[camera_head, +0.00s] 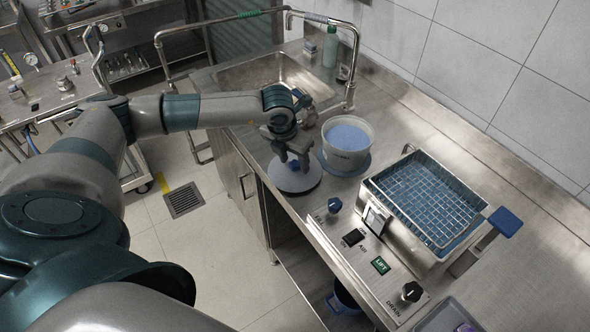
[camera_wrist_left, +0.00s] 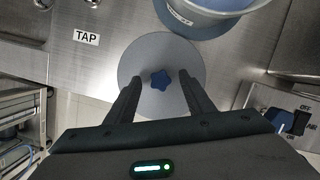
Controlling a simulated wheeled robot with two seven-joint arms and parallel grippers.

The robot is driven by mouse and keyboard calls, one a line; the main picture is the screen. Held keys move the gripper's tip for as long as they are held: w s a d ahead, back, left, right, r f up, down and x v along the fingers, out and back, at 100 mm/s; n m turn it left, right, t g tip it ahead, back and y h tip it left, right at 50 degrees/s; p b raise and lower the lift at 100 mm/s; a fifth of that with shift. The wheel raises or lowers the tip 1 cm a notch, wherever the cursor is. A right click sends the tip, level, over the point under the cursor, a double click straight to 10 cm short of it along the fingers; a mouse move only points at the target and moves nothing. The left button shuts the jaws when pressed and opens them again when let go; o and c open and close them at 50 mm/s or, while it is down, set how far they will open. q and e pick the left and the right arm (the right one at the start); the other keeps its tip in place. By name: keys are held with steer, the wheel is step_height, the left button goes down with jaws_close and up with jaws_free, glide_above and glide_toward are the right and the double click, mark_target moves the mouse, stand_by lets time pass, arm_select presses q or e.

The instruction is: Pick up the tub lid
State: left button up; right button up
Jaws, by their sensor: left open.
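The tub lid (camera_head: 311,181) is a round grey disc with a blue star-shaped knob. It lies on the steel counter near its front edge, and part of it is hidden by my gripper in the head view. In the left wrist view the lid (camera_wrist_left: 146,60) lies below my fingers, with the blue knob (camera_wrist_left: 159,79) between the two fingertips. My left gripper (camera_head: 292,164) is open over the lid, and it also shows in the left wrist view (camera_wrist_left: 158,80). I cannot tell whether the fingers touch the knob. My right gripper is not in view.
A pale tub (camera_head: 348,158) with blue contents stands on a blue disc close behind the lid. A steel fryer-like bath with a wire basket (camera_head: 425,195) stands to the right. A sink (camera_head: 290,80) with rails lies behind. Knobs and switches line the counter's front.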

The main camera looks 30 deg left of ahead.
mark_target(294, 164)
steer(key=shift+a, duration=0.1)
arm_select(q)
jaws_close()
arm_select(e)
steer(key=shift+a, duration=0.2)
arm_select(q)
steer(key=shift+w+r+b, duration=0.1)
steer(key=shift+r+b, duration=0.4)
steer(key=shift+r, duration=0.35)
step_height(294, 164, up, 8)
steer(key=b, duration=0.3)
steer(key=shift+r, duration=0.2)
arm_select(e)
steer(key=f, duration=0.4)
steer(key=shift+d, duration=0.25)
